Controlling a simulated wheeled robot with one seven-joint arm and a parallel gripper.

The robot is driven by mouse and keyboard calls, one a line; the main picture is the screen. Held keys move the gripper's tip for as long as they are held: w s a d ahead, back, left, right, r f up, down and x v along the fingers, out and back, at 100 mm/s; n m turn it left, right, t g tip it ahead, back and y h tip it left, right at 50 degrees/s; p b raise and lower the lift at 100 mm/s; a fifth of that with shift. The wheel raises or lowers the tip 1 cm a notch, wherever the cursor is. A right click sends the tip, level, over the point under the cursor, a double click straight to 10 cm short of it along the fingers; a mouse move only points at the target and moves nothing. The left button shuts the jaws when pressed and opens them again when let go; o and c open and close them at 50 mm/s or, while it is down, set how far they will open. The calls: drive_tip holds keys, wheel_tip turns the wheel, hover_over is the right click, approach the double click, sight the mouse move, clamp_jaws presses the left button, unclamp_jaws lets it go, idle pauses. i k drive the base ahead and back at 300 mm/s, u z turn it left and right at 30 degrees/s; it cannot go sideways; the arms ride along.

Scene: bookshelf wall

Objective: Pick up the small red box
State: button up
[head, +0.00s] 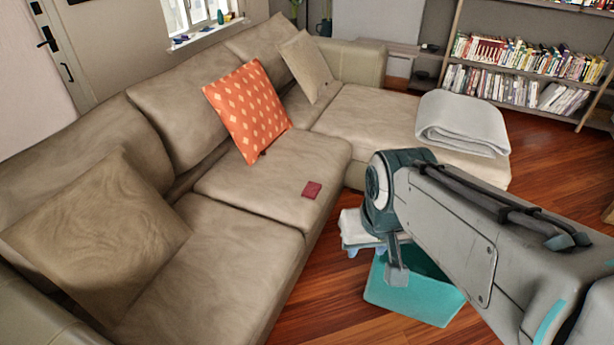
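The small red box (312,189) lies flat on the seat of the beige sofa (250,190), close to the seat's front edge. It is left of my arm's bent joint, with a clear gap between them. My arm reaches in from the lower right.
An orange patterned cushion (248,110) leans on the backrest behind the box. Beige cushions stand at left (95,235) and back (306,66). A folded grey blanket (462,123) lies on the chaise. A teal bin (412,298) stands on the wooden floor. Bookshelves (525,70) are behind.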

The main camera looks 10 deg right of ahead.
sight(312, 189)
drive_tip(key=u, duration=0.1)
drive_tip(key=i, duration=0.6)
drive_tip(key=z, duration=0.7)
drive_tip(key=i, duration=0.6)
drive_tip(key=z, duration=0.6)
